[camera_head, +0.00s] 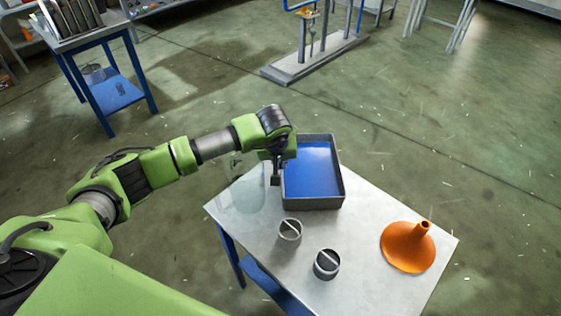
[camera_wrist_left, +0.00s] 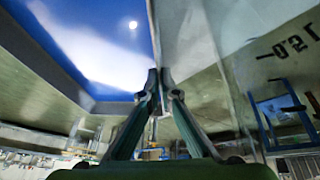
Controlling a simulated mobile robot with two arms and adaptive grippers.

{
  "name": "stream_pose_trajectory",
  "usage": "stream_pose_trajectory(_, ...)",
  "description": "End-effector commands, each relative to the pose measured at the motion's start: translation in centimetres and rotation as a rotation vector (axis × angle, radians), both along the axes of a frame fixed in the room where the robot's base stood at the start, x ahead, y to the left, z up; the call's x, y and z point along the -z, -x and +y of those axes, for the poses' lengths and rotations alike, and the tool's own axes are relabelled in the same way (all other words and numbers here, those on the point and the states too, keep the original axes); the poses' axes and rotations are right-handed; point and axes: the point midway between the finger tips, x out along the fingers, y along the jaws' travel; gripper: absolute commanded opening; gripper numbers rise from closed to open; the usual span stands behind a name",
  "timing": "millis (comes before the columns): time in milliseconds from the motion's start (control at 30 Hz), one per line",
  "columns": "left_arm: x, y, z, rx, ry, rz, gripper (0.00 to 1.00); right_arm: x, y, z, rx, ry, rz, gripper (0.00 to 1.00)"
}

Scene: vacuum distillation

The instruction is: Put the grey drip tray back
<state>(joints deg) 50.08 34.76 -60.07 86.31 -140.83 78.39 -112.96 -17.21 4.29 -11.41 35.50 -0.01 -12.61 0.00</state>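The grey drip tray (camera_head: 315,203), a rectangular tray with a blue inside, is at the back corner of the metal-topped table (camera_head: 365,285) and extends past its back edge. I cannot tell whether it rests on the top or is slightly raised. My left gripper (camera_head: 276,174) is at the tray's left wall. In the left wrist view, the fingertips (camera_wrist_left: 161,76) are close together on the tray's wall, with the blue inside (camera_wrist_left: 95,45) to the left. The fingers look shut on this wall. My right gripper is in neither view.
A clear glass vessel (camera_head: 243,192) stands just left of the tray. Two small round grey pieces (camera_head: 290,229) (camera_head: 327,264) and an orange funnel (camera_head: 408,250) stand nearer the front. A blue-legged rack table (camera_head: 118,92) and a grey-based stand (camera_head: 315,60) are on the floor beyond.

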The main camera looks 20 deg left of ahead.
Motion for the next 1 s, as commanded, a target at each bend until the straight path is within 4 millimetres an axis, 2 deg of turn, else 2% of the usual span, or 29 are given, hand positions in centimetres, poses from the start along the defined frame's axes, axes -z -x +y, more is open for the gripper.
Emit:
stream_pose_trajectory(167,-0.1,-0.2,-0.1,0.0,0.002,-0.005,0.0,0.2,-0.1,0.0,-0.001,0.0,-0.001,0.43)
stream_pose_trajectory(267,0.1,0.0,0.0,0.0,0.0,0.0,0.2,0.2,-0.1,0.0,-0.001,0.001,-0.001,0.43)
stream_pose_trajectory(667,-0.3,0.0,0.0,0.0,0.0,0.0,0.21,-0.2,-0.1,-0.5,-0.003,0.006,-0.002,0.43)
stream_pose_trajectory(833,-2.3,0.8,-0.2,0.003,0.0,-0.005,0.21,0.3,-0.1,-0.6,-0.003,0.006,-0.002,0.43)
stream_pose_trajectory(1000,-5.8,2.2,-0.5,0.003,-0.001,-0.006,0.21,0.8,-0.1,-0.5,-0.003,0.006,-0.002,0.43)
